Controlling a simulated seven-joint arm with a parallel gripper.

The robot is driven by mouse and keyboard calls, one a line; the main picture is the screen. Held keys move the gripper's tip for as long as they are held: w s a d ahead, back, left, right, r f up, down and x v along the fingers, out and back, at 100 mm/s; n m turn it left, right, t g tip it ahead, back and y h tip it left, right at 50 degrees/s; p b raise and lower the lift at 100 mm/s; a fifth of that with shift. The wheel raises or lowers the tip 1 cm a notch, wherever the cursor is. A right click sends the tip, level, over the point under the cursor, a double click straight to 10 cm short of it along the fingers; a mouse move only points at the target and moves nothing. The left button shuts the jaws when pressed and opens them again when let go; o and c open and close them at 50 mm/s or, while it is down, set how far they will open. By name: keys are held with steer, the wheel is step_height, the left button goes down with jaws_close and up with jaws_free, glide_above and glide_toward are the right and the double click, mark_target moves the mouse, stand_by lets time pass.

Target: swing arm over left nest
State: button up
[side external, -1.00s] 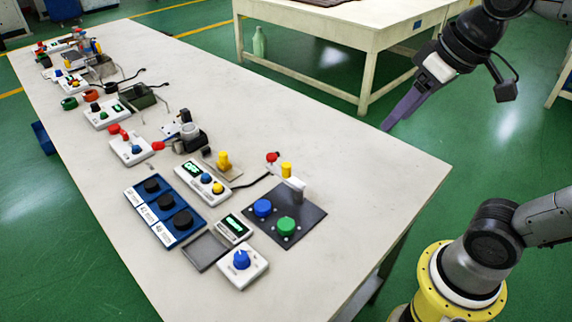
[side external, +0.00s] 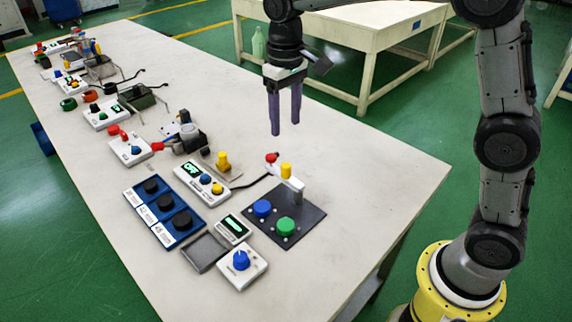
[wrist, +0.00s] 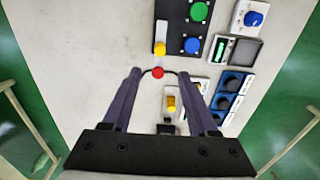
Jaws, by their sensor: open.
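A dark plate (side external: 315,217) on the bench carries a blue disc (side external: 262,208) at left and a green disc (side external: 286,227) at right. I cannot tell which disc is the left nest. A pale swing arm (side external: 292,183) with a yellow cylinder (side external: 286,170) and a red knob (side external: 272,158) stands at the plate's far edge, over neither disc. In the wrist view, the red knob (wrist: 157,72) appears between my fingertips. My gripper (side external: 285,128) points down, open and empty, above the bench near the red knob, apart from it in the side view.
A white module with a blue knob (side external: 241,262), a small display (side external: 233,227), a grey tray (side external: 205,251) and a blue box with black knobs (side external: 166,210) stand left of the plate. A yellow-knobbed device (side external: 223,162) is close by. The bench's right part is clear.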

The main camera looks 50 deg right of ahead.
mark_target(286, 165)
step_height(286, 165, down, 13)
steer(key=shift+f, duration=0.1)
stand_by(0.3)
jaws_close()
stand_by(1.5)
